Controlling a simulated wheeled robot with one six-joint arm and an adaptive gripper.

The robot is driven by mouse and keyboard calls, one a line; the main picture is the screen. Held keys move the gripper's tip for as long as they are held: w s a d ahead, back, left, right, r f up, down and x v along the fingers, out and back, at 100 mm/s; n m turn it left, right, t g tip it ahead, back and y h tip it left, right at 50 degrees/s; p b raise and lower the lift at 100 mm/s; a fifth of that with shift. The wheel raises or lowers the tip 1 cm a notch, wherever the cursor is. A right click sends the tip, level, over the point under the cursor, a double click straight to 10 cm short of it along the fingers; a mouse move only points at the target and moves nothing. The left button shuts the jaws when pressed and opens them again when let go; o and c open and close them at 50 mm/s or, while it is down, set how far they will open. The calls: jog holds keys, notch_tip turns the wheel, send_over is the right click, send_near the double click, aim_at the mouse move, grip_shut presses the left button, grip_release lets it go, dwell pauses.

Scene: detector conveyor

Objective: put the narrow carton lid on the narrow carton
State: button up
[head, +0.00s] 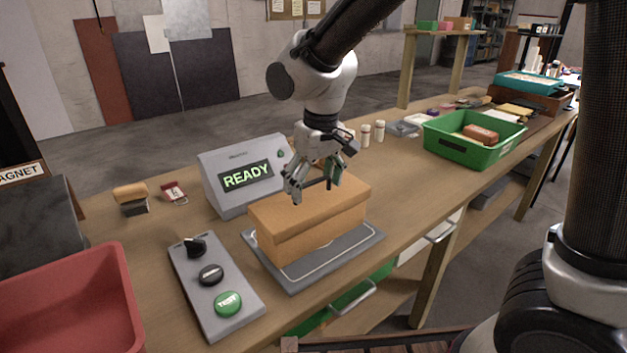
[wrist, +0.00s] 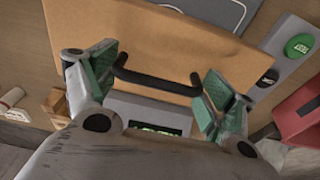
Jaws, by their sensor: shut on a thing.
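The narrow carton (head: 312,240) is a tan box on a grey plate on the bench. The narrow carton lid (head: 272,208) lies over its top and looks level, its edges close to the carton's walls. My gripper (head: 316,188) is right above the lid, pointing down. In the wrist view, my gripper (wrist: 157,82) is shut on the lid's black bar handle (wrist: 155,84), with a green-padded finger at each end of it. The tan lid (wrist: 180,42) hides the carton in that view. I cannot tell whether the lid is fully seated.
A grey display box (head: 240,178) reading READY stands behind the carton. A button panel (head: 215,285) and a red bin (head: 70,300) are at the left. A green tray (head: 475,138) and small bottles (head: 365,135) are to the right. The grey plate (head: 345,256) has bare margin in front.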

jog(key=shift+f, duration=1.25)
dwell(0.3)
jog(key=o, duration=0.9)
